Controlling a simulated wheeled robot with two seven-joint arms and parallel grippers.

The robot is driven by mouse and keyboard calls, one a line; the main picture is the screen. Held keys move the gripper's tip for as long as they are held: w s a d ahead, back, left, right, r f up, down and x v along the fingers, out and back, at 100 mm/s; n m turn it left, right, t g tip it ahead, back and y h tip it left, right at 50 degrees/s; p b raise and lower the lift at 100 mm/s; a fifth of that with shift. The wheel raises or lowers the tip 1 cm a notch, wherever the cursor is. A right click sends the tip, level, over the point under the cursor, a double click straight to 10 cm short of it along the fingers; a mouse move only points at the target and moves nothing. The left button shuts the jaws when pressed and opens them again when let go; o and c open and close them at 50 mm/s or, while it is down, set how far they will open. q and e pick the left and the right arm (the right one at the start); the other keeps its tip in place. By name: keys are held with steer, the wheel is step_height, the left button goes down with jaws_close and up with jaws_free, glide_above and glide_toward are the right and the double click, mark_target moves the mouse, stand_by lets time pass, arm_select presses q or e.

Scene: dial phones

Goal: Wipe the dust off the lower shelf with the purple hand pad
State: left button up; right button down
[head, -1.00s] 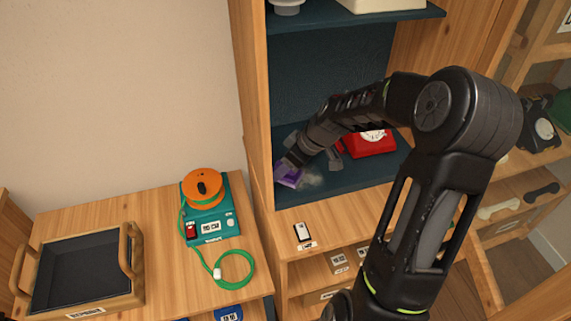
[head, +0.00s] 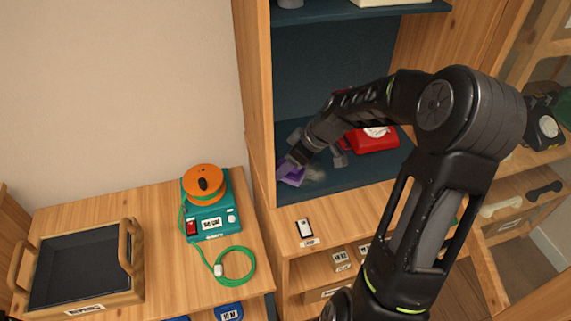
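The lower shelf (head: 345,182) is the dark teal board inside the wooden cabinet. My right gripper (head: 298,160) reaches into the cabinet at the shelf's left end and is shut on the purple hand pad (head: 291,174). The pad is low at the shelf surface; its contact is partly hidden by the gripper. A pale grey dust patch (head: 315,174) lies just right of the pad. A red dial phone (head: 376,139) stands on the shelf farther right, partly hidden by my arm. My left gripper is not in view.
An upper shelf (head: 400,9) is above. A small white-and-black item (head: 304,228) lies on the ledge in front. A teal device with an orange reel (head: 204,181) and a black tray (head: 75,270) stand on the left table. Dark phones (head: 543,130) are at far right.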

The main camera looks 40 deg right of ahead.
steer(key=shift+s+d+b, duration=0.25)
steer(key=shift+d+b, duration=0.05)
steer(key=shift+d, duration=0.45)
steer(key=shift+s+d+r, duration=0.15)
steer(key=shift+d, duration=0.3)
steer(key=shift+s+d+b, duration=0.2)
steer(key=shift+d+b, duration=0.1)
steer(key=shift+d, duration=0.3)
steer(key=shift+s+d+b, duration=0.15)
steer(key=shift+d+b, duration=0.15)
steer(key=shift+d, duration=0.3)
steer(key=shift+s+d+r, duration=0.1)
steer(key=shift+s+d, duration=0.15)
steer(key=shift+d, duration=0.4)
steer(key=shift+s+d+b, duration=0.3)
steer(key=shift+d+b, duration=0.4)
steer(key=shift+d, duration=0.2)
steer(key=shift+s+d+r, duration=0.1)
steer(key=shift+s+d, duration=0.2)
steer(key=shift+d, duration=0.5)
